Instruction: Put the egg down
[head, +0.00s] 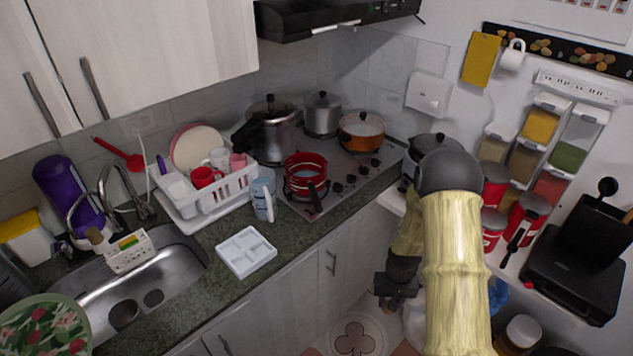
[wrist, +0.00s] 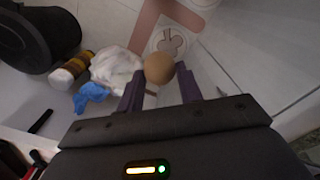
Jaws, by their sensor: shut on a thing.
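The brown egg (wrist: 159,68) is between the purple fingers of my gripper (wrist: 161,84) in the wrist view. My gripper is shut on it, and the floor lies far below. In the head view my gripper (head: 397,292) hangs low in front of the counter, right of the cabinet doors, and the egg cannot be made out there. A white tray (head: 246,231) with several square compartments lies on the dark counter (head: 222,284) left of my gripper. Its compartments look empty.
The sink (head: 180,272) is at the left, with a dish rack (head: 213,207) behind the tray. A white-blue mug (head: 262,199) stands right behind the tray. The stove (head: 340,176) holds several pots. A white plastic bag (wrist: 115,66) lies below my gripper.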

